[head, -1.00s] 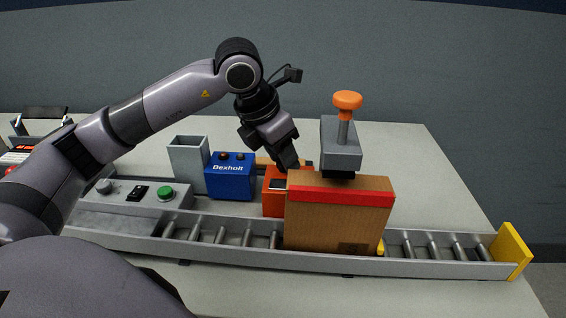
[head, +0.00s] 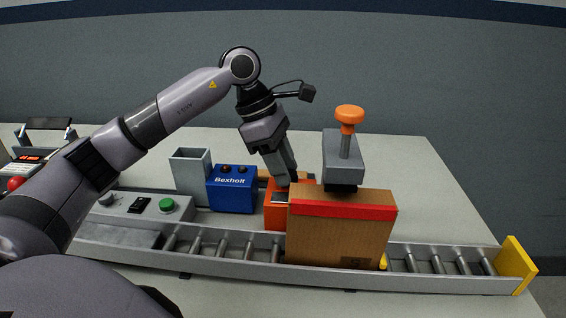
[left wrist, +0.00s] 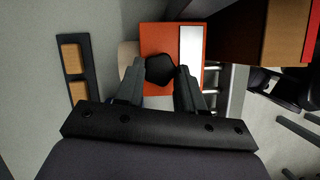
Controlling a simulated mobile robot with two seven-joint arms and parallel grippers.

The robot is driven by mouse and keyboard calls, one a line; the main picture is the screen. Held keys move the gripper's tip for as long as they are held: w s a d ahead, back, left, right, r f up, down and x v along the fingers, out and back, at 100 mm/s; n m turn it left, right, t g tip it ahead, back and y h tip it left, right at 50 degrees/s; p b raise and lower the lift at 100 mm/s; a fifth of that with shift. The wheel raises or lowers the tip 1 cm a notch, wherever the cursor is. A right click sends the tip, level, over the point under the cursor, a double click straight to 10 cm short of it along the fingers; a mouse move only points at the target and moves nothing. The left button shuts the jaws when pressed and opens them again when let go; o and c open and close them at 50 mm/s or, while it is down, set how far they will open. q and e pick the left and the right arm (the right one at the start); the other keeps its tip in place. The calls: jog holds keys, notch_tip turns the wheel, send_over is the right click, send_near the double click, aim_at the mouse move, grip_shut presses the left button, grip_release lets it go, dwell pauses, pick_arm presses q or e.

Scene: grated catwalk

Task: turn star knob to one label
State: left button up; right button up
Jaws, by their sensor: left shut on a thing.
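The black star knob (left wrist: 160,68) sits on top of an orange box (left wrist: 152,37), seen from above in the left wrist view. My left gripper (left wrist: 160,74) is shut on the knob, one finger on each side. In the head view the left gripper (head: 285,180) points down onto the orange box (head: 275,217), and its fingers hide the knob. A pale plate (left wrist: 190,46) lies on the box beside the knob; I can read no label on it. My right gripper is not in view.
A tall brown carton (head: 340,235) with a red band stands on the roller conveyor (head: 225,260), close right of the orange box. A grey press with an orange knob (head: 350,114) is above the carton. A blue Bexholt box (head: 232,195) stands to the left.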

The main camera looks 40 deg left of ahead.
pick_arm(q)
jog(key=shift+w+m+g, duration=0.1)
jog(key=shift+m+g, duration=0.3)
jog(key=shift+m, duration=0.6)
jog(key=o, duration=1)
jog(key=shift+o, duration=0.2)
jog(key=shift+a+r, duration=0.1)
jog(key=v, duration=0.7)
